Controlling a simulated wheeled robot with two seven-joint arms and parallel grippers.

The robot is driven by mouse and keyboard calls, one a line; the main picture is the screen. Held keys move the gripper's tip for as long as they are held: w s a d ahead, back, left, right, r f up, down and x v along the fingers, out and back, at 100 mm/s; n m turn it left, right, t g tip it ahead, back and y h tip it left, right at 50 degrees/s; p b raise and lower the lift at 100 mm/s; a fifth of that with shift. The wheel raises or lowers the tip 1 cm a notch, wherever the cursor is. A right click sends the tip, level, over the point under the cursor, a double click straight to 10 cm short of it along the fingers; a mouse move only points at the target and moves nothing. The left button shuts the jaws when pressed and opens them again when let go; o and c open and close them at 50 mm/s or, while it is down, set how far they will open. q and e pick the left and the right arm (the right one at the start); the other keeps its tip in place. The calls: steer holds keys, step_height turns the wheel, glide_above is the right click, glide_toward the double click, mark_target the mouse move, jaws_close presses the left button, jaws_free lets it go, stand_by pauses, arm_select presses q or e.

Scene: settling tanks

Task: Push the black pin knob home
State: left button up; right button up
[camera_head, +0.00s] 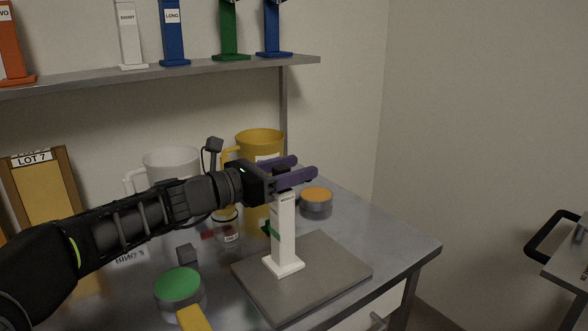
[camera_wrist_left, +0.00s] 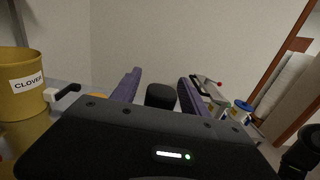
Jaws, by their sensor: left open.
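The black pin knob (camera_wrist_left: 160,96) is a short dark cylinder between the two purple fingers of my left gripper (camera_wrist_left: 160,77) in the left wrist view, with a gap on each side. In the head view the knob (camera_head: 282,170) is a dark shape, partly covered by the fingers, at the top of a white upright post (camera_head: 284,235). My left gripper (camera_head: 305,166) is open, its fingers level around the knob. How far the knob stands out of the post is hidden. My right gripper is not in view.
The post stands on a grey plate (camera_head: 340,268) on the table. Behind are a yellow jug (camera_head: 260,140), a clear jug (camera_head: 170,158) and an orange-topped pot (camera_head: 316,198). A green-topped pot (camera_head: 179,285) stands front left. A shelf (camera_head: 200,72) holds several coloured posts above.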

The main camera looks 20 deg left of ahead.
mark_target(274, 174)
arm_select(q)
steer(key=shift+a, duration=0.1)
steer(key=v, duration=0.7)
steer(key=shift+s+a, duration=0.15)
steer(key=shift+s, duration=0.15)
